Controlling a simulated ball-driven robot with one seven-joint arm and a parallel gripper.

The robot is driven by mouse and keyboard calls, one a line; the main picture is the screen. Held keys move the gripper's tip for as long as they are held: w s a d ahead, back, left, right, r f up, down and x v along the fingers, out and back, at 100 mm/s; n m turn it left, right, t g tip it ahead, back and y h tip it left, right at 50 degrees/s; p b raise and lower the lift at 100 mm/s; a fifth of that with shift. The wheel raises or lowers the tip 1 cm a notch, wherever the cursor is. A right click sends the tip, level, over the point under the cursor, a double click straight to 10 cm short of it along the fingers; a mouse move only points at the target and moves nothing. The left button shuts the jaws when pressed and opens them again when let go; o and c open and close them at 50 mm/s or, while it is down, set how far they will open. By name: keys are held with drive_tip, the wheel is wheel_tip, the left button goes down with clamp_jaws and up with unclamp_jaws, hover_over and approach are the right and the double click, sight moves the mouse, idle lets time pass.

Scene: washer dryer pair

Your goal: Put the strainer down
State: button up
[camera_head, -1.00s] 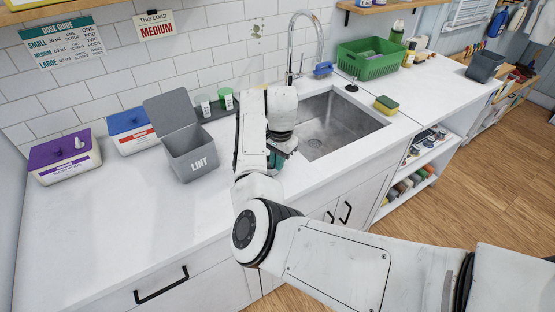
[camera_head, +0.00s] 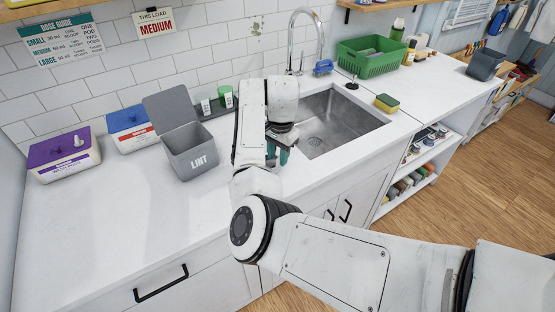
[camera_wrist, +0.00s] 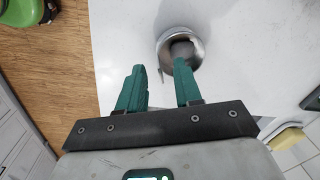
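A small round metal strainer (camera_wrist: 164,52) with a dark grey middle shows in the wrist view, against the white counter. My gripper (camera_wrist: 159,75) has green fingers that stand apart with an empty gap between them. The right finger's tip overlaps the strainer's near edge in the picture; I cannot tell whether they touch. In the head view my gripper (camera_head: 277,156) points down over the counter front, just left of the sink (camera_head: 345,128). There the strainer is hidden behind my arm.
The grey lint bin (camera_head: 192,150) stands open left of my arm. A dark tray with a green cup (camera_head: 226,97) lies behind it. The faucet (camera_head: 291,50) rises behind the sink, and a sponge (camera_head: 387,103) lies at its right. The counter's left front is clear.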

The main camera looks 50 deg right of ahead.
wheel_tip(320, 180, up, 10)
drive_tip(key=b, duration=0.2)
drive_tip(key=s+f+n+h, duration=0.3)
drive_tip(key=s+f+n, duration=0.4)
drive_tip(key=s+f, duration=0.7)
drive_tip(key=s+a+f+n+y, duration=0.1)
drive_tip(key=s+a+f+n, duration=0.3)
drive_tip(key=s+a, duration=0.5)
drive_tip(key=s+a+f+n+y, duration=0.1)
drive_tip(key=s+a+f+n, duration=0.3)
drive_tip(key=s+a, duration=0.4)
drive_tip(key=shift+s+a+f+n+y, duration=0.25)
drive_tip(key=shift+s+a+n+y, duration=0.2)
drive_tip(key=shift+n, duration=0.15)
drive_tip(key=shift+o, duration=0.5)
